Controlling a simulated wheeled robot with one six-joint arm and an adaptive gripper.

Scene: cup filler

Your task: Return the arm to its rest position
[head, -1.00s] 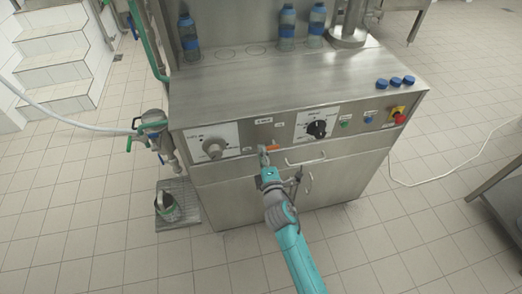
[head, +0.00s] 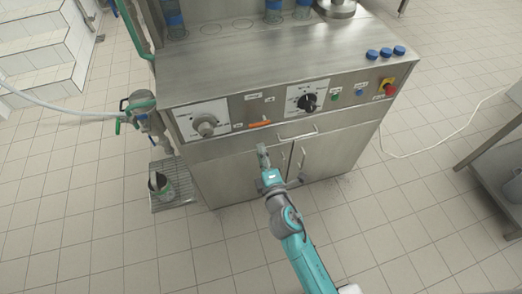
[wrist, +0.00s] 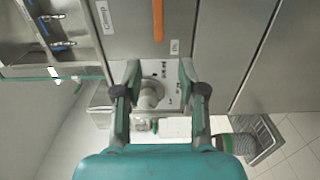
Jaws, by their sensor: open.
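My gripper (head: 263,152) is in front of the steel filling machine (head: 225,75), below its control panel. In the wrist view my gripper (wrist: 160,82) is open, with its two fingers apart and nothing between them. Behind the fingers, the wrist view shows a round grey knob (wrist: 150,92) on a white plate. An orange lever (head: 260,124) sits on the panel just above my gripper in the head view. It also shows at the top of the wrist view (wrist: 158,20), apart from the fingers.
A black knob (head: 307,102) and a red emergency button (head: 388,88) are on the panel. Blue caps (head: 386,52) lie on the machine top. A steel table (head: 505,165) stands at right. The tiled floor between is clear.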

